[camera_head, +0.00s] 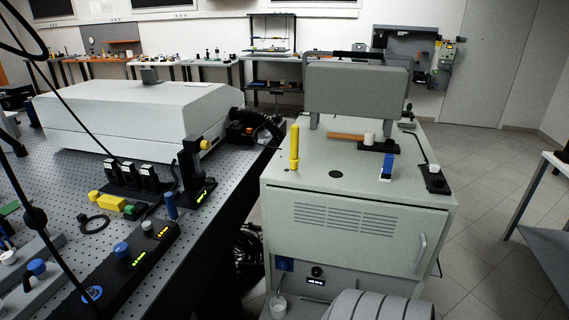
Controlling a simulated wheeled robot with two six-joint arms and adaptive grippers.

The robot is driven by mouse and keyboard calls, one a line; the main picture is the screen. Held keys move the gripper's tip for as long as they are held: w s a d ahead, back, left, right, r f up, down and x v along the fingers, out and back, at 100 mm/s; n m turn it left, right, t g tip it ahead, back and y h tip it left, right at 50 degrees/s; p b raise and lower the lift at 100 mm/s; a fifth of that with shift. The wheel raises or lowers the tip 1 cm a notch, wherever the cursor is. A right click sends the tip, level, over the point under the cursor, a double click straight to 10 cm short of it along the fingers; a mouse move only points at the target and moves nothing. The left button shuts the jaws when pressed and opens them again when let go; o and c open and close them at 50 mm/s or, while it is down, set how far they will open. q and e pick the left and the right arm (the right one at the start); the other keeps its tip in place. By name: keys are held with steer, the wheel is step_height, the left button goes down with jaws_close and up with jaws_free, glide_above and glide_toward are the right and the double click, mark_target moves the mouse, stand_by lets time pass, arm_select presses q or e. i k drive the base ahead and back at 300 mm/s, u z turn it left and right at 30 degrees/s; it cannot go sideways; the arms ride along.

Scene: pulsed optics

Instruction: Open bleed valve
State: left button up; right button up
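No part in view is clearly labelled as the bleed valve, so I cannot tell which one it is. A light grey-green cabinet (330,250) stands right of centre. On its top are an upright yellow handle (295,147), a small blue and white piece (385,172) and a black block with a white knob (435,180). A small clear cup (278,305) sits below the blue fitting. Neither of my grippers shows in this view.
A perforated optical table (225,165) on the left carries a large grey housing (130,110) and black modules with lit displays (145,250). A dark gap with cables separates it from the cabinet. Tiled floor (490,230) is open to the right, before another table (545,235).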

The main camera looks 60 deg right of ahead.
mark_target(283, 265)
steer(key=u, duration=0.35)
steer(key=k, duration=2.05)
steer(key=z, duration=0.05)
steer(key=i, duration=1.4)
steer(key=z, duration=0.4)
